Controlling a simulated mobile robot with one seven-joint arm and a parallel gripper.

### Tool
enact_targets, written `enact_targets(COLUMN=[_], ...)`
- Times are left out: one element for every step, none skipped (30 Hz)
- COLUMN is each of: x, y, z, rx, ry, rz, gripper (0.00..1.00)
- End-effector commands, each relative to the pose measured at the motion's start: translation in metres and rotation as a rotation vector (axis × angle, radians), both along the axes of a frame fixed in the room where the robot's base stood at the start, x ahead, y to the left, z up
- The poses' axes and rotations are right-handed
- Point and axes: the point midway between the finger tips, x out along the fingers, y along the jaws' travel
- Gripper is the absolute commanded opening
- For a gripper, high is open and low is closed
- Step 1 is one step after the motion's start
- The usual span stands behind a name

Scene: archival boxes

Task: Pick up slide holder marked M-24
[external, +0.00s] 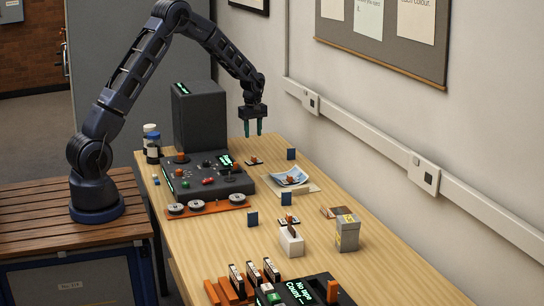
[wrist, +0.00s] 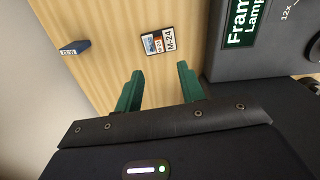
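The slide holder marked M-24 (wrist: 158,43) lies flat on the wooden table in the wrist view, a small dark-framed piece with a white label and a small picture. In the external view a small flat piece (external: 254,161) near the dark console appears to be it, with a spot of orange on it. My gripper (external: 252,130) hangs pointing down above the table near it. In the wrist view the green fingers of my gripper (wrist: 159,78) are apart with nothing between them. The holder is beyond the fingertips, not touched.
A dark block with lettering (wrist: 240,45) stands right of the holder in the wrist view. A small blue block (wrist: 75,47) stands to the left. The wall is to the right.

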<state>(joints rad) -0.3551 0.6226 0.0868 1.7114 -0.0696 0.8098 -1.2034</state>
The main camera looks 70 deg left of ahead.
Motion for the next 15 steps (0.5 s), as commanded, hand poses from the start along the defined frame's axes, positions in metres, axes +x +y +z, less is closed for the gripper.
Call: enact_targets(x=[0.0,0.0,0.0,0.0,0.0,0.0,0.0,0.0,0.0,0.0,0.0,0.0,0.0,0.0,0.0], y=[0.001,0.001,0.001,0.0,0.0,0.0,0.0,0.0,0.0,0.0,0.0,0.0,0.0,0.0,0.0], z=[-0.003,-0.005,-0.008,-0.011,-0.014,-0.019,-0.023,-0.028,-0.034,-0.038,-0.042,-0.047,-0.05,-0.053,-0.056], rx=[0.0,-0.001,-0.001,-0.001,-0.001,-0.001,-0.001,-0.002,-0.002,-0.002,-0.001,-0.001,-0.001,-0.001,-0.001], ry=[0.002,0.002,0.003,0.003,0.003,0.003,0.002,0.003,0.004,0.004,0.003,0.002,0.002,0.003,0.002], rz=[0.003,0.003,0.003,0.003,0.003,0.002,0.002,0.002,0.001,0.001,0.001,0.001,0.001,0.001,0.001], gripper=[0.39,0.39,0.39,0.39,0.39,0.39,0.39,0.39,0.39,0.39,0.39,0.39,0.39,0.39,0.39])
